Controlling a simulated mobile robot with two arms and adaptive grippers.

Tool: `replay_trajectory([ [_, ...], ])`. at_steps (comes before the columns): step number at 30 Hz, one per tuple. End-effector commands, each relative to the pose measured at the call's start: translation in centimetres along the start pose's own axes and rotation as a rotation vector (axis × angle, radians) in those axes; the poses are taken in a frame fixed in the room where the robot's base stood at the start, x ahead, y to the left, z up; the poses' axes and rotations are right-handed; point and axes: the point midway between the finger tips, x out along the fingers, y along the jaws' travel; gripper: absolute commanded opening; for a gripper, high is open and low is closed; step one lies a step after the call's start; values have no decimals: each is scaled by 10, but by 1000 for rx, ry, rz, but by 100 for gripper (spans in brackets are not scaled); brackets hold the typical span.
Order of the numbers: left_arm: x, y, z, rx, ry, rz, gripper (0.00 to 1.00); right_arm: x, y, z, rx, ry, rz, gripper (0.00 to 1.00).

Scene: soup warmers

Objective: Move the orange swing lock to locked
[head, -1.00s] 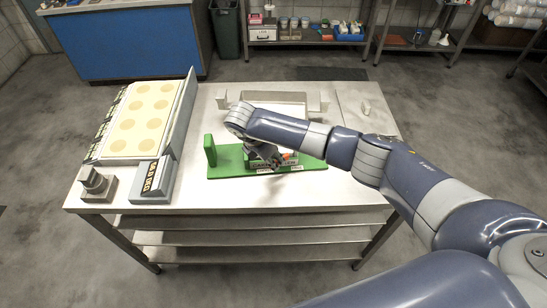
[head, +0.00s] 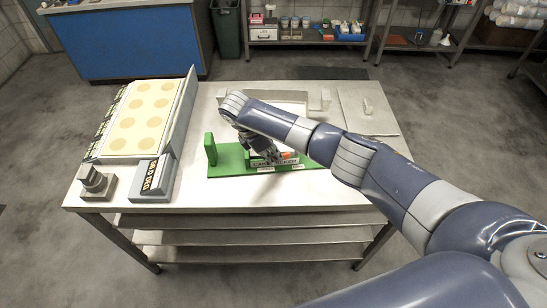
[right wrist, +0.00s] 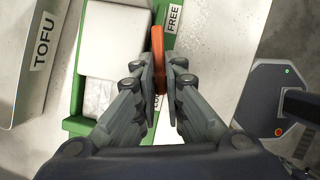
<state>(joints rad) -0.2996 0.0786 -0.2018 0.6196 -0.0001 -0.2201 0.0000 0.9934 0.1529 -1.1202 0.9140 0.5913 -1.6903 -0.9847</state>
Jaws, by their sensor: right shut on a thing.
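The orange swing lock (right wrist: 158,45) is a flat bar in the right wrist view, on the green fixture (right wrist: 75,125). My right gripper (right wrist: 160,75) is shut on its lower part, one finger on each side. A FREE label (right wrist: 174,18) is to the bar's right; another label (right wrist: 156,103) is mostly hidden between the fingers. In the head view my right gripper (head: 272,154) reaches down over the green fixture (head: 230,162), with a bit of the orange lock (head: 288,155) showing beside it. My left gripper is out of view.
A tray with pale round spots (head: 140,118) stands at the table's left, with a labelled grey block (head: 153,180) and a small grey knob stand (head: 95,182) in front. A metal pan (head: 290,98) lies behind the fixture. The steel table's front right (head: 350,190) is clear.

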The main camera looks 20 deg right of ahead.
Motion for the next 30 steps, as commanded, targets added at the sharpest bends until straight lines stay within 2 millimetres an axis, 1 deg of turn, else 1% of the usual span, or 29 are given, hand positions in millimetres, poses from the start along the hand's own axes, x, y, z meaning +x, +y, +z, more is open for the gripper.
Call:
replay_trajectory([
  [11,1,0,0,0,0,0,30,0,1,-1,25,1,-11,0],
  [12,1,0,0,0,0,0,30,0,1,-1,24,1,-11,14],
  [13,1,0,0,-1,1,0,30,0,1,-1,24,1,-11,18],
  [20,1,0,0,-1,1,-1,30,0,1,-1,24,1,-11,18],
  [24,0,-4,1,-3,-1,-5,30,0,1,0,16,0,-7,18],
  [30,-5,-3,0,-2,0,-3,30,-1,-4,2,-64,-1,28,18],
])
